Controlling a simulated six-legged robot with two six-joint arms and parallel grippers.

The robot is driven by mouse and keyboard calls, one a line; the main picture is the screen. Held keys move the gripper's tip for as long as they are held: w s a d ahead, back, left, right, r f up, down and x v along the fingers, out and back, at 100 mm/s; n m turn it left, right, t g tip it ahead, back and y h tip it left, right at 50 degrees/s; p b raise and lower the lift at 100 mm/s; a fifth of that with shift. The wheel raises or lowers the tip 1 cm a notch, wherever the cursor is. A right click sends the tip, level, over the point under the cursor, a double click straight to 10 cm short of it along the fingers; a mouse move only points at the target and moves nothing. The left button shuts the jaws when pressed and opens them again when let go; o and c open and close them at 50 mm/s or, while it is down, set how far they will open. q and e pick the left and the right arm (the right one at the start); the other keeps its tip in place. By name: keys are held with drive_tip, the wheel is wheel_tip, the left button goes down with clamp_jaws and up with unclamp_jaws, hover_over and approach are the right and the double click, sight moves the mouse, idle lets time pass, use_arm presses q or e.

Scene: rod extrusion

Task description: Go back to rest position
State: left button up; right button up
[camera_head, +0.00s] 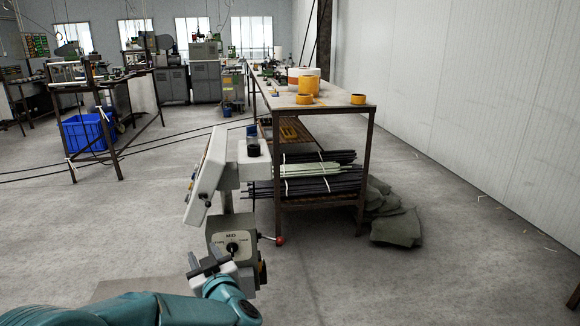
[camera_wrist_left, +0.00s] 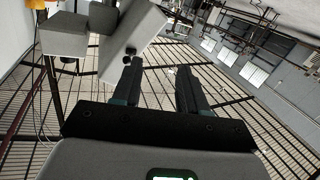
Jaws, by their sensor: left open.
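My left gripper (camera_head: 208,262) is at the lower middle of the head view, at the end of my teal arm that comes in from the bottom left. In the left wrist view its two dark fingers (camera_wrist_left: 158,88) stand apart with nothing between them. In the head view it appears just in front of a grey control box (camera_head: 231,243) with a round knob; I cannot tell whether they touch. My right gripper is in neither view.
A tilted light panel (camera_head: 207,175) stands above the control box. A metal workbench (camera_head: 350,108) with orange tape rolls (camera_head: 309,85) and bundled rods (camera_head: 318,170) is behind. Grey sacks (camera_head: 398,228) lie beside it. A blue crate (camera_head: 86,133) is at left. The right floor is open.

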use_arm(q)
drive_tip(key=s+a+f+m+g+h, duration=0.1)
drive_tip(key=a+f+m, duration=0.1)
drive_tip(key=f, duration=0.6)
drive_tip(key=s+a+f+m+g+h, duration=0.1)
drive_tip(key=s+f, duration=0.1)
drive_tip(key=f, duration=0.5)
drive_tip(key=s+d+f+m+g+h, duration=0.2)
drive_tip(key=s+d+f+g+h, duration=0.15)
drive_tip(key=s+f, duration=0.55)
drive_tip(key=s+d+f+m+g+h, duration=0.1)
drive_tip(key=s+d+f+g+h, duration=0.4)
drive_tip(key=f, duration=0.6)
drive_tip(key=s+d+f+g+h, duration=0.1)
drive_tip(key=s+d+g, duration=0.15)
drive_tip(key=s, duration=0.55)
drive_tip(key=s+d+f+g+h, duration=0.1)
drive_tip(key=s+d+h, duration=0.15)
drive_tip(key=s, duration=0.55)
wheel_tip(320, 180, up, 21)
drive_tip(key=p, duration=2.1)
drive_tip(key=shift+d+y, duration=0.3)
drive_tip(key=shift+s, duration=0.1)
